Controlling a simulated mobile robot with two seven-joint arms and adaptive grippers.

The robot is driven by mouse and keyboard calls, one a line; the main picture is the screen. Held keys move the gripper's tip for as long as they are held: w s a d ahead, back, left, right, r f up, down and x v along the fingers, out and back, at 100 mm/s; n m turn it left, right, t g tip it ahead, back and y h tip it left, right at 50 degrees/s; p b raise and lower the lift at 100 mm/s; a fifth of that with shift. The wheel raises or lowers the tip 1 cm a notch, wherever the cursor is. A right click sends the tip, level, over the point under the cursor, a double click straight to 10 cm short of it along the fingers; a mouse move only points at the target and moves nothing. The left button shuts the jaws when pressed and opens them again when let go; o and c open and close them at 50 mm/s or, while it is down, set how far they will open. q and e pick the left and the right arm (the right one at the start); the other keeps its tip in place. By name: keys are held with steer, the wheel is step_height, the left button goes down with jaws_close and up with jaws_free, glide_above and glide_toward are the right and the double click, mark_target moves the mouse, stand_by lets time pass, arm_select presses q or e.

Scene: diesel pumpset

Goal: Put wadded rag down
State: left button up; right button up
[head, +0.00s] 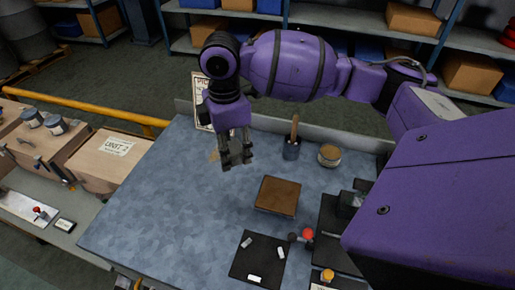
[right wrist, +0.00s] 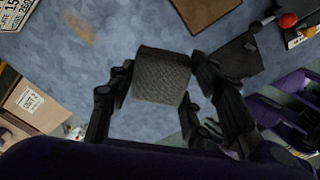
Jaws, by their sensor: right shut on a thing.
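The wadded rag (right wrist: 161,77) is a grey-brown, woven-textured block in the right wrist view. My right gripper (right wrist: 158,84) has its dark fingers closed on either side of it. In the head view, my right gripper (head: 236,156) points down over the back left part of the blue-grey bench top (head: 160,210). The rag is hard to make out there among the dark fingers. The rag appears held above the bench, though the exact gap cannot be told. My left gripper is in neither view.
A tan smear (head: 214,155) marks the bench beside my gripper. The bench's left front is clear.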

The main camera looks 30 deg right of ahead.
steer(key=w+d+f+n+b, duration=0.1)
steer(key=w+d+f+n, duration=0.2)
steer(key=d+f+n, duration=0.1)
steer(key=w+d+f+n+b, duration=0.1)
steer(key=w+d+f+n, duration=0.3)
steer(key=d+n, duration=0.1)
steer(key=w+d+f+n+b, duration=0.1)
steer(key=w+d+f+n, duration=0.3)
steer(key=d+n, duration=0.1)
steer(key=shift+w+d+f, duration=0.1)
steer(key=shift+w+d, duration=0.15)
steer(key=shift+d, duration=0.6)
steer(key=shift+w+d+f, duration=0.25)
steer(key=shift+d+f, duration=0.2)
steer(key=shift+f, duration=1.6)
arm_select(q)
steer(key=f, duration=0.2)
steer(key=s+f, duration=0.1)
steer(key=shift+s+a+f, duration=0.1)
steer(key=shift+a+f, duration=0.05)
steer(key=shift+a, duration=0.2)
